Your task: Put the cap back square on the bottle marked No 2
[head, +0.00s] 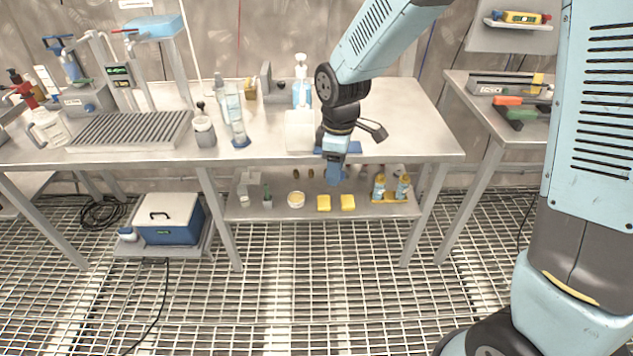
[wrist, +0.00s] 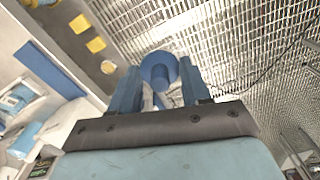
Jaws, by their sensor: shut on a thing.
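My gripper (head: 335,174) hangs past the front edge of the steel bench, with its fingers pointing down. In the wrist view my gripper (wrist: 160,76) is shut on a round blue cap (wrist: 158,66) with a narrower stem, held between the two blue fingers. The head view does not show the cap clearly. I cannot make out a No 2 mark on any bottle. A bottle with blue liquid and a white top (head: 301,88) stands upright at the back of the bench, left of my arm. Two yellow-labelled bottles (head: 379,187) (head: 403,187) stand on the lower shelf.
The steel bench (head: 400,110) has clear room at its right. A white box (head: 299,130), a grey cup (head: 204,131) and a clear upright holder (head: 237,125) stand left of my arm.

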